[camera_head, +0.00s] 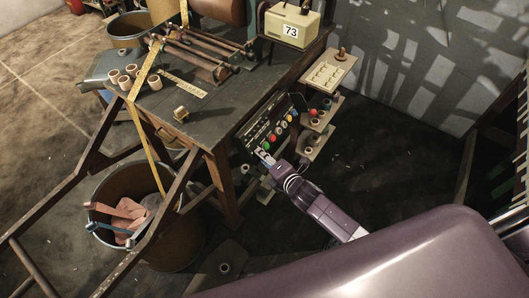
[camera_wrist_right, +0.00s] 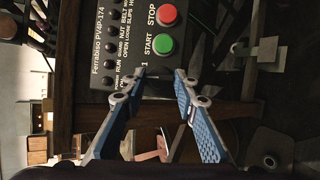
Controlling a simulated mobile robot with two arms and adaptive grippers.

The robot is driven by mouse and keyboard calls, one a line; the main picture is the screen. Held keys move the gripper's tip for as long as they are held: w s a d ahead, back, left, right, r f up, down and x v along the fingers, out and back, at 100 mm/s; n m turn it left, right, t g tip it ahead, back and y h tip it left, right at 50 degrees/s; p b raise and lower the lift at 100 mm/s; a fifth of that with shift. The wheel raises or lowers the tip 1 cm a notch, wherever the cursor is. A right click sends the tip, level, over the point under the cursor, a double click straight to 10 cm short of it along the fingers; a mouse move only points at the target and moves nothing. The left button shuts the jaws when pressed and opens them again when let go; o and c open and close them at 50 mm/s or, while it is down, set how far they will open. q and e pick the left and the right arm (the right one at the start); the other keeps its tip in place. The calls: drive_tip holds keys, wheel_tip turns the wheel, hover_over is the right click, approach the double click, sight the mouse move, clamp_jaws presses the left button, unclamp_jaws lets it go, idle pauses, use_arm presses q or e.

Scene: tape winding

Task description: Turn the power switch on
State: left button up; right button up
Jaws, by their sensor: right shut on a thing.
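The dark control panel (camera_head: 268,122) is mounted on the side of the workbench. In the right wrist view the panel (camera_wrist_right: 122,40) shows a red STOP button (camera_wrist_right: 166,15), a green START button (camera_wrist_right: 162,44) and a column of small black knobs or lamps. My right gripper (camera_head: 264,157) is at the lower part of the panel. In the right wrist view its blue fingers (camera_wrist_right: 161,73) reach the panel edge below START, shut on the power switch. The switch itself is dark and hard to make out between the tips, and its position cannot be read. My left gripper is not in view.
The workbench (camera_head: 215,125) carries rollers, several tape rolls and a yellow machine marked 73 (camera_head: 291,25). Small shelves (camera_head: 318,113) stand right of the panel. A bin (camera_head: 128,183) and a slanted frame are at the left. Dark floor (camera_head: 385,165) is free at the right.

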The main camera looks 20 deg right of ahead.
drive_tip(key=shift+w+r+m+g+h+p, duration=0.15)
drive_tip(key=shift+m+g+p, duration=0.55)
drive_tip(key=shift+m+p, duration=1.05)
drive_tip(key=shift+w+r+m+g+h+p, duration=0.15)
drive_tip(key=shift+m+g+p, duration=0.55)
drive_tip(key=shift+m+p, duration=1.05)
drive_tip(key=shift+s, duration=0.1)
drive_tip(key=o, duration=1.2)
drive_tip(key=shift+c, duration=0.2)
drive_tip(key=v, duration=1.2)
drive_tip(key=shift+d+f, duration=0.1)
